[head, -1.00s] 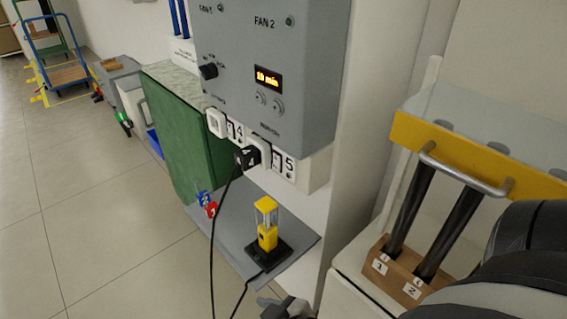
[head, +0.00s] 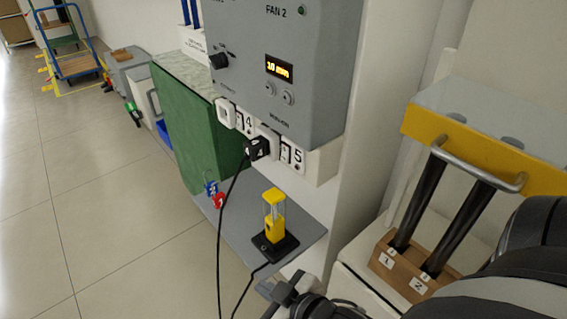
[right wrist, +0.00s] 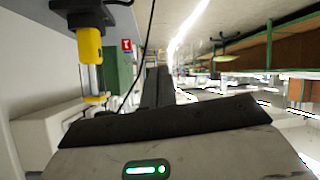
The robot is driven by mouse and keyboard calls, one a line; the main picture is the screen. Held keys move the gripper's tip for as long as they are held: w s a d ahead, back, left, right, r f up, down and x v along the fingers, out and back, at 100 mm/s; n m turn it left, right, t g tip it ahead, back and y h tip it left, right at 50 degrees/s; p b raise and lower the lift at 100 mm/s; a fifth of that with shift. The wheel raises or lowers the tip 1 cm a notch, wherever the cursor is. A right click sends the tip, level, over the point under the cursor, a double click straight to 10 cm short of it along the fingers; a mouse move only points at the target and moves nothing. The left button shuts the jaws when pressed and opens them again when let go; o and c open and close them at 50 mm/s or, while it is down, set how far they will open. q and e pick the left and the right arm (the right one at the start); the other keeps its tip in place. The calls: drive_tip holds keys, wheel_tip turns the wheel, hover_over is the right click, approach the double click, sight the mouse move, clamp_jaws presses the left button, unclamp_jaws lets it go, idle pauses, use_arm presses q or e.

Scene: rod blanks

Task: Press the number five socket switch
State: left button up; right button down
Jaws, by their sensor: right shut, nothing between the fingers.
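The number five socket switch (head: 286,153) is a small rocker beside a white label with a 5, on the socket strip under the grey control box. A black plug (head: 257,148) sits at the socket just left of it, with its cable hanging down. The switch's position is too small to tell. My right gripper (head: 279,292) is shut and empty, below the switch and in front of the grey shelf, well apart from the strip. In the right wrist view its dark fingers (right wrist: 158,88) point into the room. My left gripper is not in view.
A yellow lamp-like device (head: 273,222) on a black base stands on the grey shelf (head: 312,232) between gripper and strip. Red and blue tags hang left of it. A wooden rod holder (head: 405,270) with two dark rods stands at right under a yellow-edged guard (head: 465,145).

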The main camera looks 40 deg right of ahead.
sight(285, 153)
use_arm(q)
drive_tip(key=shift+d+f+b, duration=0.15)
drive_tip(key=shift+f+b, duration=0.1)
drive_tip(key=shift+b, duration=0.55)
use_arm(e)
drive_tip(key=w+d+r+n+t+h, duration=0.5)
drive_tip(key=w+d+r+n, duration=0.1)
drive_tip(key=d+r+n, duration=0.4)
drive_tip(key=shift+w+d+r+n+t, duration=0.35)
drive_tip(key=shift+w+r+n+t, duration=0.05)
drive_tip(key=shift+r, duration=0.3)
drive_tip(key=w, duration=0.3)
drive_tip(key=w+d+p, duration=0.1)
drive_tip(key=w, duration=0.2)
drive_tip(key=w+p, duration=0.1)
drive_tip(key=w, duration=0.2)
drive_tip(key=shift+w+d, duration=0.35)
drive_tip(key=shift+w, duration=0.05)
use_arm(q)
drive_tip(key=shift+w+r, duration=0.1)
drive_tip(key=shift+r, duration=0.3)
use_arm(e)
drive_tip(key=d, duration=0.2)
drive_tip(key=d+f, duration=0.1)
drive_tip(key=d, duration=0.1)
drive_tip(key=shift+w, duration=0.2)
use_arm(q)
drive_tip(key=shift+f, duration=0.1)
use_arm(e)
drive_tip(key=shift+a, duration=0.1)
